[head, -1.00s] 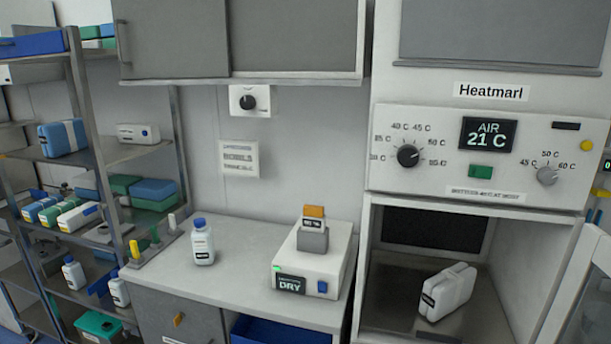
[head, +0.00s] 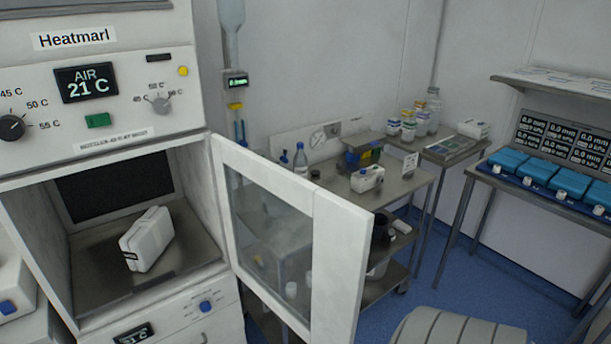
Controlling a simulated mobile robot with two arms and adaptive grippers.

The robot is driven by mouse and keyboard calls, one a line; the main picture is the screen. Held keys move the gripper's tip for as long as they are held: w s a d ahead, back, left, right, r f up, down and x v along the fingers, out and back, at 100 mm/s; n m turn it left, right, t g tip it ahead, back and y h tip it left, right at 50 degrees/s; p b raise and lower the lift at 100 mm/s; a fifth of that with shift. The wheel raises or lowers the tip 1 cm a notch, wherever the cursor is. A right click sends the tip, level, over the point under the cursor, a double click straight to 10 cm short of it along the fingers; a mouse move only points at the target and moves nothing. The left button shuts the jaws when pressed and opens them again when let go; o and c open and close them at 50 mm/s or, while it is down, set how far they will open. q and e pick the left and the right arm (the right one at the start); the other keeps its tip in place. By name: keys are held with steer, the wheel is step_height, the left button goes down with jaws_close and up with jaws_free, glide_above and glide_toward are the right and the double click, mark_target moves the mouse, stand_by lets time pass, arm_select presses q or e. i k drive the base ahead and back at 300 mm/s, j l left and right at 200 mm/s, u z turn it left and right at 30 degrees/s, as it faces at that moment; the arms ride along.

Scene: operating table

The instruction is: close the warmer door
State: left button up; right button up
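The warmer (head: 182,110) stands at the left of the head view, with a "Heatmarl" label and an air display reading 21 C. Its door (head: 340,265), white-framed with a glass pane, is hinged at the right side of the opening and stands wide open, swung out toward me. Neither of my grippers is in view.
A metal cart (head: 405,185) with bottles and a small white device stands behind the door. A side table (head: 455,150) holds jars. A bench with blue trays (head: 545,172) is at right. A rounded grey-white object (head: 455,328) is at the bottom edge. Blue floor shows between.

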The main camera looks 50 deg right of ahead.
mark_target(342, 230)
steer(key=k+l, duration=0.1)
steer(key=l, duration=0.35)
steer(key=k+l+u, duration=0.15)
steer(key=l, duration=0.75)
steer(key=k+l+u, duration=0.1)
steer(key=l, duration=0.35)
steer(key=i+l, duration=0.15)
steer(key=l, duration=0.2)
steer(key=i+l+u, duration=0.1)
steer(key=l, duration=0.2)
steer(key=i+l, duration=0.15)
steer(key=l, duration=0.2)
steer(key=u, duration=0.05)
